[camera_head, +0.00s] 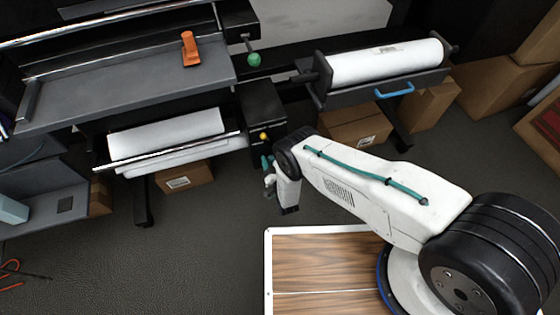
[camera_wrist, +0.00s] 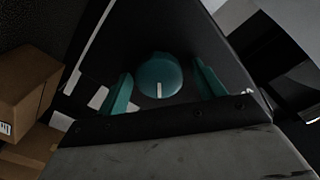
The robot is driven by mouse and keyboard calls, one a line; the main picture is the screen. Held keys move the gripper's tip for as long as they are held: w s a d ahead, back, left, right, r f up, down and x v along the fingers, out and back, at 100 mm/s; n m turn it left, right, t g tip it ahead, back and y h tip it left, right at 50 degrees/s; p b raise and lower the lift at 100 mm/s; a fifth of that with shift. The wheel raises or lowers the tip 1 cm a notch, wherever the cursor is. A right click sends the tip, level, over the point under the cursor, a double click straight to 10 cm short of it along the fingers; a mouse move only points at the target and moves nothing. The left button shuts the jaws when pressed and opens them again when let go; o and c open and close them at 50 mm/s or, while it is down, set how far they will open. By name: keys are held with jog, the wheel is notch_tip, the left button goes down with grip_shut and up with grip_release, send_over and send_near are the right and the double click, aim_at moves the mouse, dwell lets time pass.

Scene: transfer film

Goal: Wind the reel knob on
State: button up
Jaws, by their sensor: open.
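The reel knob (camera_wrist: 160,76) is a round teal knob with a white pointer line, on a dark panel in the wrist view. The line points toward the bottom of the picture. My gripper (camera_wrist: 164,70) is open, with one teal finger on each side of the knob. Gaps show between both fingers and the knob, and nothing is held. In the head view my arm reaches to the lower front of the black machine housing (camera_head: 262,105). A small teal part shows there beside my wrist; I cannot tell whether it is knob or finger.
A yellow button (camera_head: 264,136) sits on the housing close above my wrist. A green ball handle (camera_head: 254,60) and an orange tool (camera_head: 190,48) are higher up. White film rolls (camera_head: 386,62) lie right and lower left.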

jog(key=v, duration=0.7)
jog(key=shift+s, duration=0.4)
jog(key=shift+d, duration=0.1)
